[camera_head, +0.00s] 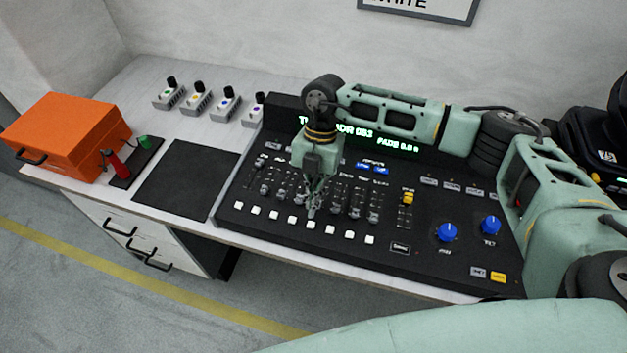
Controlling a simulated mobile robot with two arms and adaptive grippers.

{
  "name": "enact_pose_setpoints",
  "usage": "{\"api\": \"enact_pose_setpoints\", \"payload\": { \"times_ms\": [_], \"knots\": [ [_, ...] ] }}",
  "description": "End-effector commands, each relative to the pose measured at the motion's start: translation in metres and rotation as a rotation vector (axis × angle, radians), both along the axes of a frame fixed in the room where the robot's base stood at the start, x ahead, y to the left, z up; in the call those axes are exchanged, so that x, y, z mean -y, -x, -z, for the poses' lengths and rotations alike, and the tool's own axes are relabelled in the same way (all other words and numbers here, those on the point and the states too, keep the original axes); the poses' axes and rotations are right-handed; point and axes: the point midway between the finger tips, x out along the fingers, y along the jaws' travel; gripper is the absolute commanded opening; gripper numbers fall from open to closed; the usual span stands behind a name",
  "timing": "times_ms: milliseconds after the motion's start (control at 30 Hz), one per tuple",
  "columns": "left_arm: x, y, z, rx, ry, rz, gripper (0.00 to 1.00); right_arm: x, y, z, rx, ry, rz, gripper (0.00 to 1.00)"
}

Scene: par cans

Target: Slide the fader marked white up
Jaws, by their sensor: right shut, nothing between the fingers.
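The black lighting console (232,207) lies on the table with a bank of grey fader knobs across its middle. The labels by the faders are too small to read, so I cannot tell which one is marked white. My right gripper (312,207) points down over the middle of the fader bank, its fingers shut and empty. It hides some of the faders and part of the lit green display (398,146). I cannot tell whether the fingertips touch a knob. A fader knob (373,216) shows right of the gripper. My left gripper is not in view.
White buttons (330,229) line the console's front, with blue dials (447,232) to the right. Small switch boxes (226,103) stand behind. An orange case (68,135), a red-handled device (115,163) and a bare black mat (186,178) lie left. A sign (420,5) hangs above.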

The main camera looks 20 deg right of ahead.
Motion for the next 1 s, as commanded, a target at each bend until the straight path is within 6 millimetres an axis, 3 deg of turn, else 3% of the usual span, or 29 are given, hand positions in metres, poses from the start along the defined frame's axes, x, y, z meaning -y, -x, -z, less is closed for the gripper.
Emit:
{"api": "enact_pose_setpoints", "payload": {
  "times_ms": [300,700,1000],
  "knots": [
    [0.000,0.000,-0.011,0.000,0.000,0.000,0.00,-0.008,0.010,0.034,-0.001,-0.002,-0.002,0.00],
    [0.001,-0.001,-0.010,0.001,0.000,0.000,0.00,-0.007,0.010,0.037,0.001,-0.003,-0.001,0.00],
    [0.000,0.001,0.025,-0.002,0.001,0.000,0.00,0.021,-0.033,0.041,0.003,-0.001,0.002,0.00]
  ]
}}
